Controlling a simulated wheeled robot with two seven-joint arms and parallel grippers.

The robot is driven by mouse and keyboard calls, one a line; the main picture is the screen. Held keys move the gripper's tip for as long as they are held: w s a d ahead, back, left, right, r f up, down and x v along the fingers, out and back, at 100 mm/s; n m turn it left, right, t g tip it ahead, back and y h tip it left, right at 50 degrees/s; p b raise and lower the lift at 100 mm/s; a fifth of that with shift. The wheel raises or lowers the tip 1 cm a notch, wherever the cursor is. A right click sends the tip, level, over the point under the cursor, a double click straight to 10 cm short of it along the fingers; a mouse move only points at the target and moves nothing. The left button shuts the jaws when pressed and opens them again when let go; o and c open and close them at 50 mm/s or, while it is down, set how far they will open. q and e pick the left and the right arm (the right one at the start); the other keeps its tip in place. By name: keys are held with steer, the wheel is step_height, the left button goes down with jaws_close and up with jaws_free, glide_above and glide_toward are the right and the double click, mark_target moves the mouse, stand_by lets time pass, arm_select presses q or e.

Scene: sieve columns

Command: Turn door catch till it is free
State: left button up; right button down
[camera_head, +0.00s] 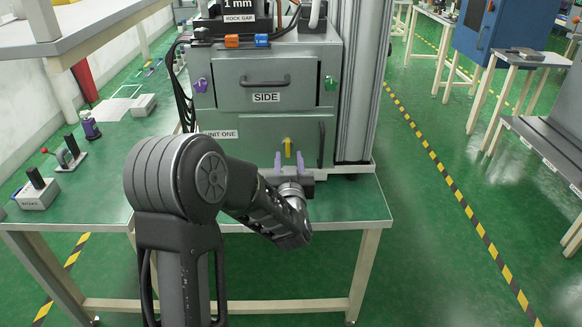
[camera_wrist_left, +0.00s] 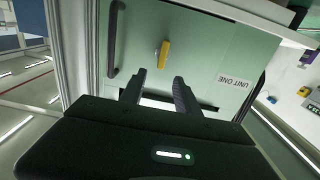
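The yellow door catch (camera_head: 287,147) is on the lower door (camera_head: 310,132) of the grey-green cabinet and stands about upright in the head view. It also shows in the left wrist view (camera_wrist_left: 163,54), just beyond the fingertips. My left gripper (camera_head: 288,160) is open, with its two purple fingers pointing at the door, one to each side of the catch's line. In the left wrist view the gripper (camera_wrist_left: 160,77) has nothing between its fingers, and the catch looks clear of both. The lower door looks closed. My right gripper is not in view.
A drawer marked SIDE (camera_head: 266,80) sits above the door, between a purple knob (camera_head: 200,86) and a green knob (camera_head: 331,84). A dark vertical handle (camera_wrist_left: 117,38) is beside the catch. Small tools (camera_head: 66,153) stand on the green bench at left.

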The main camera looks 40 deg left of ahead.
mark_target(288, 143)
arm_select(q)
steer(key=shift+r, duration=0.1)
steer(key=shift+p+x, duration=0.65)
steer(key=shift+x, duration=3.3)
jaws_close()
